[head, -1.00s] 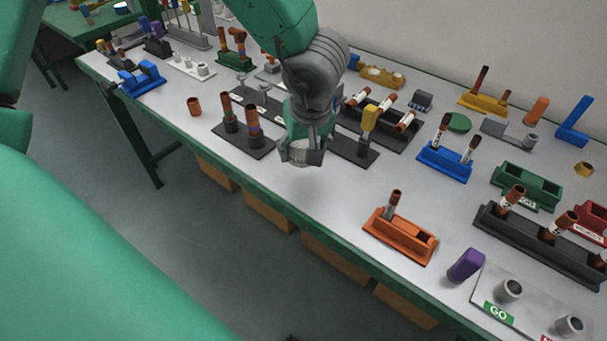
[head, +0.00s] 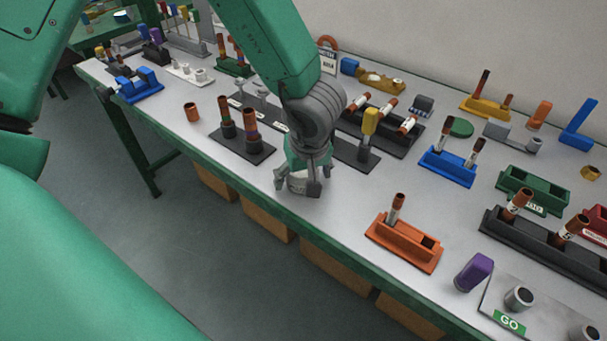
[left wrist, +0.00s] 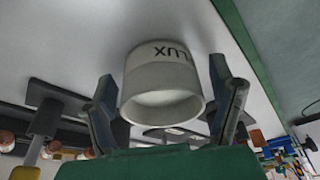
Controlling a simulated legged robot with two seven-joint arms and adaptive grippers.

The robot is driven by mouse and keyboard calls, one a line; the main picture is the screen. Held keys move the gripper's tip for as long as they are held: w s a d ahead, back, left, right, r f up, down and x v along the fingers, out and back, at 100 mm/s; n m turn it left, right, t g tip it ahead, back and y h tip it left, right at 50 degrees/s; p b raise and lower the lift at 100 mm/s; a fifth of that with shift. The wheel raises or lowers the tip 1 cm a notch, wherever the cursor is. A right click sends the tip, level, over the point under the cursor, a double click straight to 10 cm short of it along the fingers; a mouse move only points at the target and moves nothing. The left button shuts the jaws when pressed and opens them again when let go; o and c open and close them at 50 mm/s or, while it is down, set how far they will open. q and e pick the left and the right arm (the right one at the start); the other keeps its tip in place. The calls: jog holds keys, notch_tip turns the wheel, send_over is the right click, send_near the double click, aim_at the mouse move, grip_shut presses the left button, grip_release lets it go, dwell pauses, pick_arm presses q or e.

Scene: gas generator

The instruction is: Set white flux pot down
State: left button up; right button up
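The white flux pot (head: 297,184) is at the front edge of the bench, between the fingers of my left gripper (head: 297,187). In the left wrist view the pot (left wrist: 163,82) shows part of its black lettering, and its round rim faces the camera. My right gripper is not in view.
An orange block (head: 403,243) with a tube stands to the right of the pot. A black base (head: 243,142) with two brown-topped posts is to the left, and a dark rack (head: 385,128) is behind. Bare bench top lies between the pot and the orange block.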

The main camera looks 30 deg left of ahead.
pick_arm(q)
jog(key=p+v, duration=0.4)
jog(key=v, duration=0.8)
jog(key=shift+r, duration=0.1)
